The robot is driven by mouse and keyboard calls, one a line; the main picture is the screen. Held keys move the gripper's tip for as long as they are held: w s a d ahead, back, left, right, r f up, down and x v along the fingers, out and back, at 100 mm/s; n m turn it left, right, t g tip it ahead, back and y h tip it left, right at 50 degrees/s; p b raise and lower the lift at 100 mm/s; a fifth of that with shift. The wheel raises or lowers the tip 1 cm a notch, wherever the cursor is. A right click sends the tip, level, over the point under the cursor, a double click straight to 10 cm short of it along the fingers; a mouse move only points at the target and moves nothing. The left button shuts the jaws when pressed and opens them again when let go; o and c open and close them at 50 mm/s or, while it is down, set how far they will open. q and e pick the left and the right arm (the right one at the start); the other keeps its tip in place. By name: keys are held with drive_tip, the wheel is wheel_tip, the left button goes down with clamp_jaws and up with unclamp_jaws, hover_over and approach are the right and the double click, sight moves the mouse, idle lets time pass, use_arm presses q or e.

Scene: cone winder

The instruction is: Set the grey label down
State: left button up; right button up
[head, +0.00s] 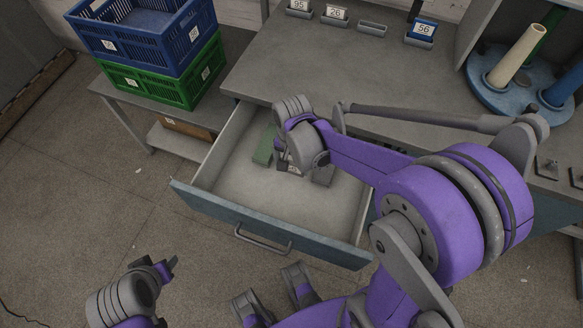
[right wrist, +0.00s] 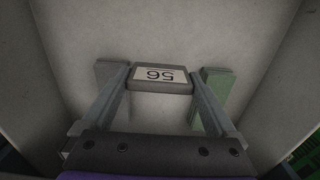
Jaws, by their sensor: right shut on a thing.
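The grey label (right wrist: 160,79), a small grey block with a white numbered face, is between the two fingers of my right gripper (right wrist: 160,84) in the right wrist view. The number reads upside down there. My right gripper is shut on it, low inside the open drawer (head: 279,195). In the head view the right wrist hides most of the label. I cannot tell whether the label touches the drawer floor. Part of my left arm, with its gripper (head: 168,268), shows at the lower left of the head view, away from the drawer; its jaws are unclear.
A green block (right wrist: 217,84) and a grey block (right wrist: 106,74) lie in the drawer on either side of the gripper. Numbered holders, one a blue 56 (head: 421,33), stand on the desk. Blue (head: 143,42) and green (head: 160,83) crates stand left.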

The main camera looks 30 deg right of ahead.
sight(292, 173)
drive_tip(key=shift+f+b, duration=0.4)
drive_tip(key=shift+f, duration=2.25)
drive_tip(key=shift+f, duration=0.2)
drive_tip(key=o, duration=1.1)
drive_tip(key=shift+r, duration=0.15)
